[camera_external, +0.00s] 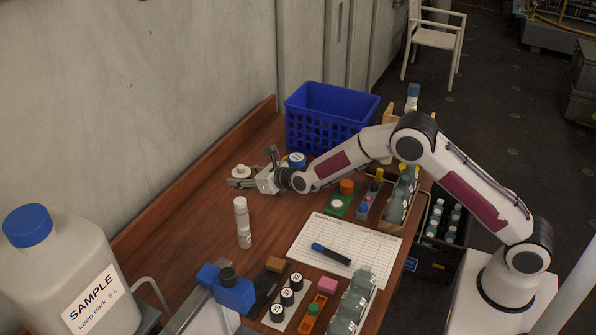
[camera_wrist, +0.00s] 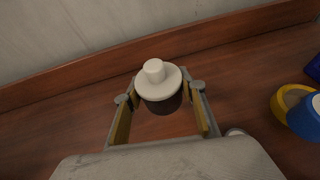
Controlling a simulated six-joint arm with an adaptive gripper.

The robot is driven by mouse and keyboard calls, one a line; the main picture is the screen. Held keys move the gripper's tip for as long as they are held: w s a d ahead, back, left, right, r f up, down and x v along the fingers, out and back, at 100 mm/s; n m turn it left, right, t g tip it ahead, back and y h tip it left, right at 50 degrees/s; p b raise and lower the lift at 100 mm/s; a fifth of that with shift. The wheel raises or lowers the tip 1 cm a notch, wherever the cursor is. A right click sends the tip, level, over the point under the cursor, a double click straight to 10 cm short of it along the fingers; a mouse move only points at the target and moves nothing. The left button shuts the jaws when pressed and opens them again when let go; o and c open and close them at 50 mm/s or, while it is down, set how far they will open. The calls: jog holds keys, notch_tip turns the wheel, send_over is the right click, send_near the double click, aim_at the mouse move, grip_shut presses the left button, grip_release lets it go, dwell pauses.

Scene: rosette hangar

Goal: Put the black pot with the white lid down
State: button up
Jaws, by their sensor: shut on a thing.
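The black pot with the white lid (camera_wrist: 163,103) is between the two fingers of my gripper (camera_wrist: 159,92) in the wrist view. Its round white lid with a knob faces the camera and its dark body shows below. In the external view, the pot's white lid (camera_external: 240,170) shows at my gripper (camera_external: 254,172), over the far left part of the wooden table; the fingers hide most of its body. My gripper is shut on the pot. I cannot tell whether its base touches the table.
A blue crate (camera_external: 327,118) stands at the back of the table. A white bottle (camera_external: 242,222) stands in front of my gripper. A printed sheet with a marker (camera_external: 331,254) lies at the centre right. A raised wooden edge (camera_wrist: 95,70) runs along the wall. Bare table surrounds the pot.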

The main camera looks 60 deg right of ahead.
jog(key=shift+f, duration=1.85)
jog(key=shift+f, duration=1.9)
jog(key=shift+f, duration=0.1)
jog(key=o, duration=1.1)
jog(key=shift+s, duration=0.1)
jog(key=shift+s+a+r, duration=0.1)
jog(key=shift+s+r, duration=0.3)
jog(key=shift+s, duration=0.2)
jog(key=shift+v, duration=3)
